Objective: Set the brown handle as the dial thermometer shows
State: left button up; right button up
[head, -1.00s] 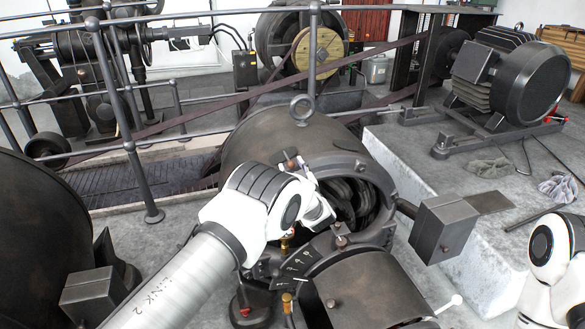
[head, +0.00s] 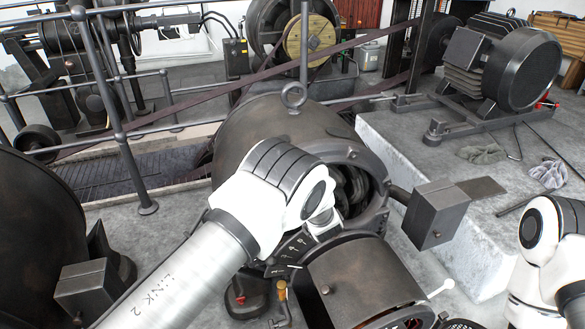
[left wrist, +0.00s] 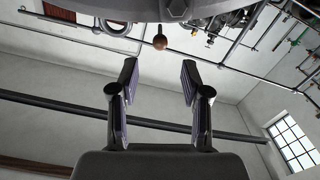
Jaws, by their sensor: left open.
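The brown handle's round knob (left wrist: 160,42) shows in the left wrist view, on a thin stem just beyond my fingertips and near the midline between them. In the head view my left arm hides it. My left gripper (left wrist: 160,72) is open and empty, its two fingers apart; it does not touch the knob in this view. In the head view its fingers are hidden behind my white wrist. A dark numbered sector plate (head: 289,252) shows partly below the wrist. I cannot make out a dial thermometer in either view. My right gripper is not in view; only part of its arm shows.
The round machine housing (head: 270,125) with an eye ring on top stands under my left arm. A dark box on a bar (head: 440,212) juts out at right. A brass fitting (head: 281,291) stands below. A motor (head: 500,65) sits on the concrete block behind.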

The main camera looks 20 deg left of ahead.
pick_arm(q)
jog(key=b+x, duration=0.2)
jog(key=x, duration=0.3)
jog(key=b+x, duration=0.2)
jog(key=x, duration=0.3)
jog(key=shift+w+a+f, duration=0.15)
jog(key=shift+w+f, duration=0.05)
jog(key=shift+w, duration=0.1)
jog(key=shift+r, duration=0.15)
